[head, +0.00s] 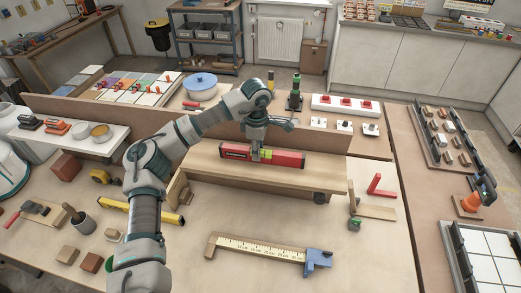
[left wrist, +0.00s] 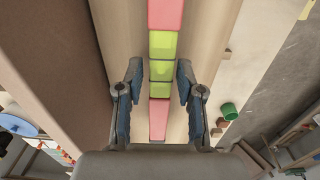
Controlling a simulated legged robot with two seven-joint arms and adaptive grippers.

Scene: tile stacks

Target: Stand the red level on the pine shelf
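The red level (head: 290,159), with yellow-green windows, stands on its narrow edge along the pine shelf (head: 230,174), near the shelf's back side. In the left wrist view the level (left wrist: 165,14) runs lengthwise, with pale wood of the shelf (left wrist: 207,45) on both sides. My left gripper (head: 257,151) is over the level, left of its middle. In the left wrist view the left gripper (left wrist: 159,80) is open, one finger on each side of the level, with small gaps showing. The finger tips partly hide the level in the head view. My right gripper is not in view.
A long brown upright board (head: 100,110) runs behind the shelf. In front lie a yellow level (head: 160,212), a large caliper (head: 268,252) and a red square (head: 380,186). A blue-lidded pot (head: 200,86) is behind the board. The bench between shelf and caliper is clear.

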